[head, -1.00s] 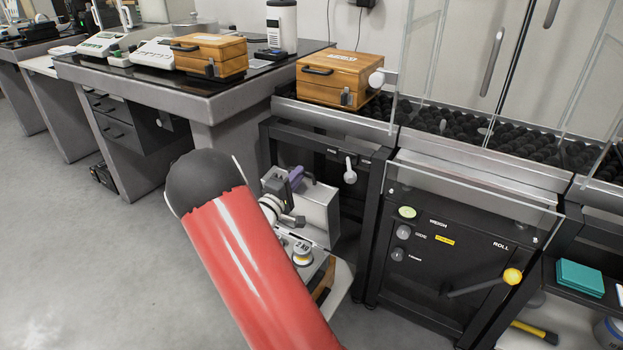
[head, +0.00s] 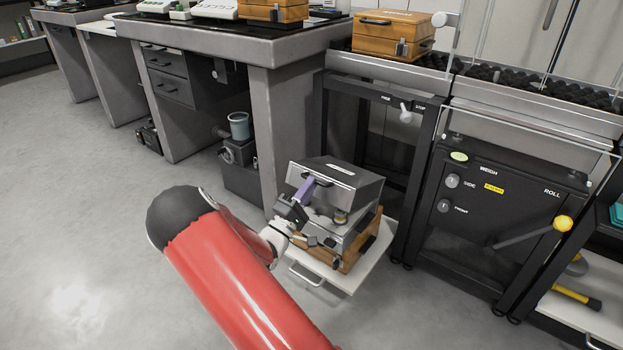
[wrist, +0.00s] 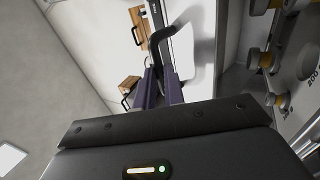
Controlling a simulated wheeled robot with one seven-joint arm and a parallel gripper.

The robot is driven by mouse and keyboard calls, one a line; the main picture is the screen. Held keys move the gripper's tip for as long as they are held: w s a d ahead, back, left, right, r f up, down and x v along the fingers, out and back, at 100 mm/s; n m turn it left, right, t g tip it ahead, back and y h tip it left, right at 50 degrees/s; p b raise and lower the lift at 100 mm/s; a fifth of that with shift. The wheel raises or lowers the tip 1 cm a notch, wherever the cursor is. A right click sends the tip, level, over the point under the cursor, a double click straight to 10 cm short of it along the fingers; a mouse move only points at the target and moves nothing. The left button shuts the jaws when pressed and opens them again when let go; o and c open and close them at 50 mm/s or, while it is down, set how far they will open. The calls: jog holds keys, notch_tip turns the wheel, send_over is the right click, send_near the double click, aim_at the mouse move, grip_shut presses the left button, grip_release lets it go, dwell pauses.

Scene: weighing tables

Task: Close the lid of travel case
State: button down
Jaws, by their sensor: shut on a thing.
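The silver travel case (head: 349,236) stands open on a wooden box in the lower middle of the head view. Its metal lid (head: 343,186) is raised above the base, with weights showing in the gap. My gripper (head: 307,190), with purple fingers, is at the lid's front. In the wrist view my gripper (wrist: 158,86) is shut on the dark curved lid handle (wrist: 155,42). Brass-knobbed weights (wrist: 254,59) show at the right of that view. The lid's hinge side is hidden in the head view.
The wooden box (head: 366,252) rests on a white pull-out shelf (head: 345,281). A black frame (head: 418,150) and weighing panel (head: 490,210) stand close on the right. Another wooden case (head: 390,38) is on the roller bench. Grey floor is clear on the left.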

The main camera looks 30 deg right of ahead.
jog(key=s+a+f+h+b, duration=0.1)
jog(key=f, duration=0.4)
jog(key=a+f+t+h+b, duration=0.1)
jog(key=a+f+b, duration=0.1)
jog(key=f, duration=0.4)
jog(key=shift+s+a+h, duration=0.3)
jog(key=shift+s, duration=0.05)
jog(key=shift+f, duration=0.2)
jog(key=c, duration=1.8)
grip_release()
jog(key=shift+o, duration=0.2)
jog(key=shift+r, duration=0.1)
jog(key=v, duration=0.8)
